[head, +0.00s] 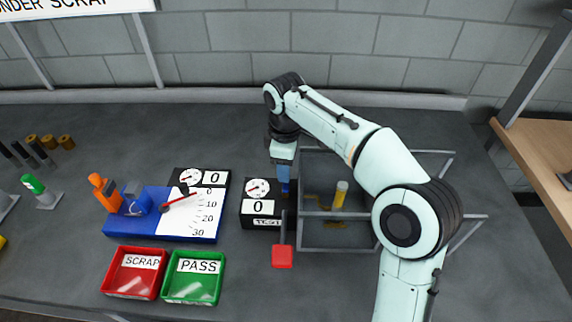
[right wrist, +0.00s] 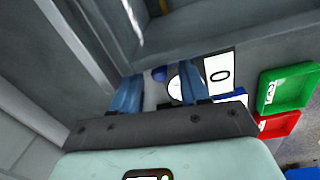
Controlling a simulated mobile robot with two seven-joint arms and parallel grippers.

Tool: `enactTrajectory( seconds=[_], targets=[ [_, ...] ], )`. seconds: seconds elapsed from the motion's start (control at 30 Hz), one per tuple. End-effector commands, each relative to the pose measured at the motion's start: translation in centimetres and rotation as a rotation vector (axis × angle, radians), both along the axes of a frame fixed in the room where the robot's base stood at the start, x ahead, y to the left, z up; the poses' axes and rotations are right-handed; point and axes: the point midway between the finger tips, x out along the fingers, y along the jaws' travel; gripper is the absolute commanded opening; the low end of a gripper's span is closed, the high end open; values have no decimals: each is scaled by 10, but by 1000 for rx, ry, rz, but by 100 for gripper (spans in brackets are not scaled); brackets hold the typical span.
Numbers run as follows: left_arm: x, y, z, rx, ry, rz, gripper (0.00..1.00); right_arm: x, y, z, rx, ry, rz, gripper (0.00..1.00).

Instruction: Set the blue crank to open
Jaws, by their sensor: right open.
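My right gripper (head: 284,176) points down over the bench beside the black box marked TEST (head: 262,222). Its blue fingers are open. The crank's setting cannot be read. My left gripper is not in view.
A red square pad (head: 282,256) is in front. A blue gauge (head: 130,227), red SCRAP tray (head: 134,288) and green PASS tray (head: 194,298) lie left.

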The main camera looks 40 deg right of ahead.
Motion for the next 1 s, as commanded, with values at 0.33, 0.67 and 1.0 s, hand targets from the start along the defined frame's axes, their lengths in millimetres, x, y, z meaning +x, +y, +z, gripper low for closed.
enactTrajectory(
  seconds=[0.33, 0.67, 1.0],
  targets=[
    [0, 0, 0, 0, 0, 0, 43, 0, 0, 0, 0, 0, 0, 0],
    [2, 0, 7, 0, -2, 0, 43, 1, 2, 2, 0, 1, 64, 0],
    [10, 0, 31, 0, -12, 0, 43, 6, 11, 3, 0, 2, 319, 0]
  ],
)
